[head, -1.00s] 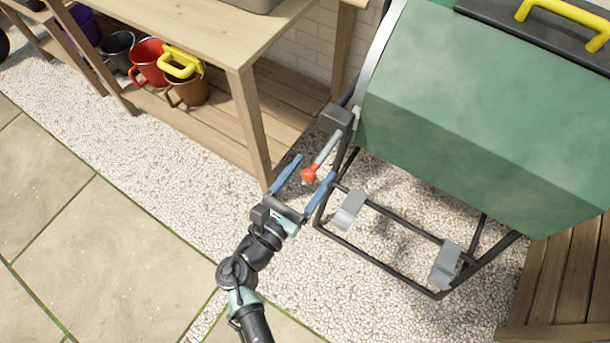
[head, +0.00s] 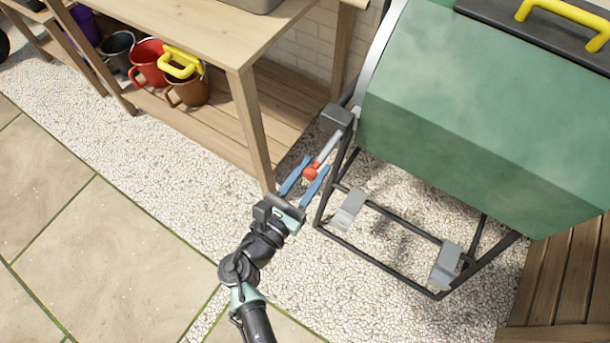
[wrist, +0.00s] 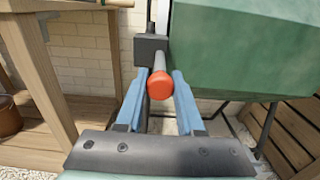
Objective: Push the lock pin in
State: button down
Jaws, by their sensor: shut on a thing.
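The lock pin is a grey rod with a red knob (head: 311,173) that sticks out of a dark block (head: 337,117) on the frame of the green drum (head: 450,130). My gripper (head: 306,174) is shut on the red knob, with one blue finger on each side. In the wrist view, the knob (wrist: 160,85) faces me between the two blue fingers, and the dark block (wrist: 151,50) is behind it. A length of the grey rod shows between knob and block in the head view.
A wooden bench (head: 180,45) stands left of the drum, its leg close to my gripper. Several mugs and pots, one red (head: 148,60), are on its lower shelf. Metal brackets (head: 348,209) sit on the drum's lower frame. Gravel and paving at the lower left are clear.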

jog(key=shift+b+x, duration=0.45)
jog(key=shift+x, duration=1.95)
jog(key=shift+c, duration=1.6)
grip_release()
jog(key=shift+p+v, duration=0.65)
jog(key=shift+v, duration=0.85)
jog(key=shift+p+v, duration=0.8)
jog(key=shift+v, duration=2.2)
